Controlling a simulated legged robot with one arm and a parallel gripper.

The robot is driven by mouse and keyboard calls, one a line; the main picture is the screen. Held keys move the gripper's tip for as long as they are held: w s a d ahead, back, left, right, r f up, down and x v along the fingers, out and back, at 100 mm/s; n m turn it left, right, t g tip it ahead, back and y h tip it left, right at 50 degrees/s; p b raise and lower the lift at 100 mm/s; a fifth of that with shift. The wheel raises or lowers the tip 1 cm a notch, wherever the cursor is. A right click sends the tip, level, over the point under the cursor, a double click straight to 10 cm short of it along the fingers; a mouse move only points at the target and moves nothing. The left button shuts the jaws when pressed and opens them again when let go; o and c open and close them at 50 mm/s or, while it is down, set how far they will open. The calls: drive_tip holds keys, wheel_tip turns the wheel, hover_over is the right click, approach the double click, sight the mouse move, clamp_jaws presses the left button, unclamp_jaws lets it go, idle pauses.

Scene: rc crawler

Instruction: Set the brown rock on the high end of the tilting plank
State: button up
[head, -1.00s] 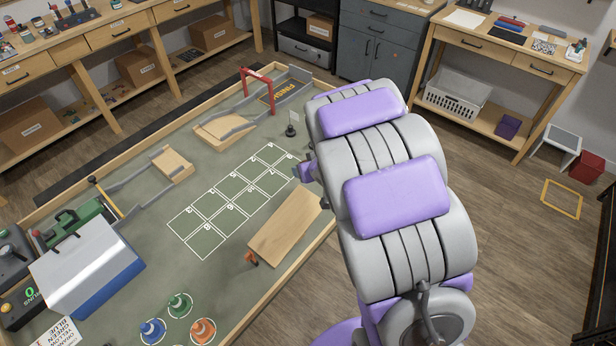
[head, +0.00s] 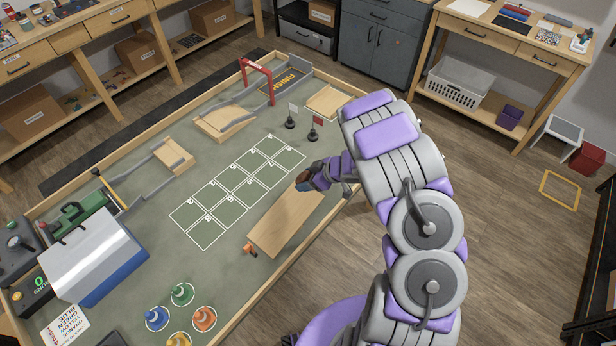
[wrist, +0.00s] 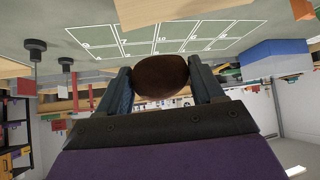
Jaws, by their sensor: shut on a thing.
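The brown rock (wrist: 162,76) is between the two fingers of my gripper (wrist: 163,84) in the wrist view, with a finger against each side. In the head view my gripper (head: 306,183) is over the far right end of the tilting plank (head: 278,228). The rock is mostly hidden there by the gripper. The plank is a plain light wood board with a small orange piece (head: 250,249) at its near end. I cannot tell from the head view whether the rock touches the plank.
The plank lies inside a wooden-rimmed green course table, beside a white numbered grid (head: 237,190). Small flags on dark bases (head: 313,130) stand beyond my gripper. Several coloured cones (head: 204,318) stand near the front. A white and blue box (head: 95,255) is at left.

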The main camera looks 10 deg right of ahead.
drive_tip(key=shift+a+f+b, duration=0.7)
drive_tip(key=shift+f+b, duration=0.3)
drive_tip(key=shift+f, duration=0.05)
drive_tip(key=shift+a+f+b, duration=0.2)
drive_tip(key=shift+f+b, duration=0.55)
drive_tip(key=f+b, duration=0.1)
drive_tip(key=d+f+b, duration=0.1)
drive_tip(key=b, duration=0.1)
drive_tip(key=shift+d+f, duration=0.2)
drive_tip(key=shift+f, duration=0.2)
drive_tip(key=shift+a+f+b, duration=0.15)
drive_tip(key=shift+f+b, duration=0.2)
drive_tip(key=shift+b, duration=0.05)
drive_tip(key=shift+a, duration=0.4)
drive_tip(key=shift+d, duration=0.15)
drive_tip(key=shift+d+f, duration=0.25)
